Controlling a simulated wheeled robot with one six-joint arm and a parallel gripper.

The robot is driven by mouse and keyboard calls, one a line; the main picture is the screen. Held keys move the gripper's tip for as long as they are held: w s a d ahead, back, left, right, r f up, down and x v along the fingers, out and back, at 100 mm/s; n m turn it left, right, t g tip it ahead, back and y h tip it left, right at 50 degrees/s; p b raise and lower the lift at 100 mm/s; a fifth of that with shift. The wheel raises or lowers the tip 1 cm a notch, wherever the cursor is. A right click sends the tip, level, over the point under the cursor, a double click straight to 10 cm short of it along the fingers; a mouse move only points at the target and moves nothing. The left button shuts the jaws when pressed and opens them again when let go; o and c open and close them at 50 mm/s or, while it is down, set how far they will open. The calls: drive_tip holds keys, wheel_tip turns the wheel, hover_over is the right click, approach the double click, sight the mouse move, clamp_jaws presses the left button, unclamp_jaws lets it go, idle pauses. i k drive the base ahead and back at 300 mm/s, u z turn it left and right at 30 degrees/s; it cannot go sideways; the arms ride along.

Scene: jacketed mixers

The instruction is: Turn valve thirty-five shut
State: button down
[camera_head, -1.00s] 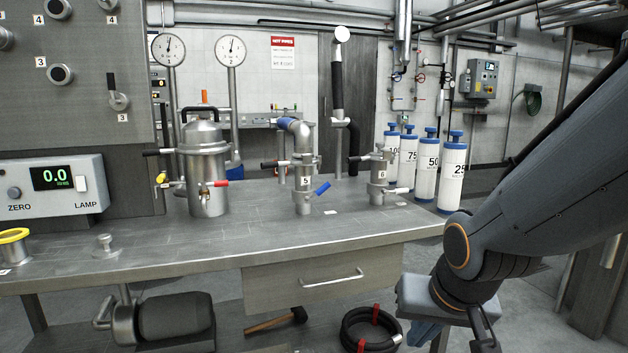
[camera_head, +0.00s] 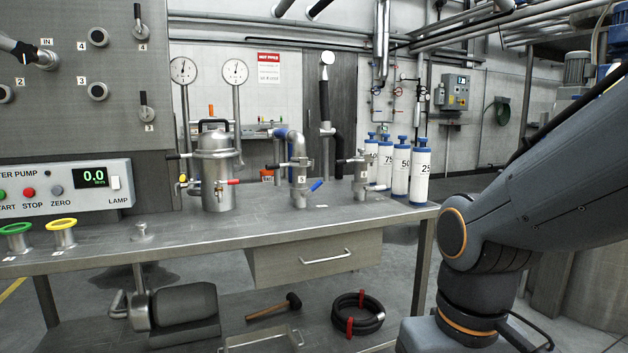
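No label reading thirty-five can be made out. A metal valve body marked 5 (camera_head: 300,182) stands on the bench, with a blue lever (camera_head: 316,186) at its lower right. A similar valve body (camera_head: 361,178) stands to its right; its label is too small to read now. A steel vessel (camera_head: 216,170) to the left has a red-handled tap (camera_head: 228,182). The wall panel (camera_head: 75,100) holds round ports and small levers labelled 2, 3 and 4. My arm fills the right side, but my gripper is out of view.
The steel bench (camera_head: 180,232) spans the view, with a drawer (camera_head: 318,262) below. A pump control box (camera_head: 70,188) is at left. Several white bottles (camera_head: 421,176) stand by the bench's right end. A coiled black hose (camera_head: 358,312) and a hammer (camera_head: 275,307) lie on the lower shelf.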

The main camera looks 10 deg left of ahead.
sight(312, 190)
drive_tip(key=u, duration=0.5)
drive_tip(key=i, duration=1.2)
drive_tip(key=z, duration=0.25)
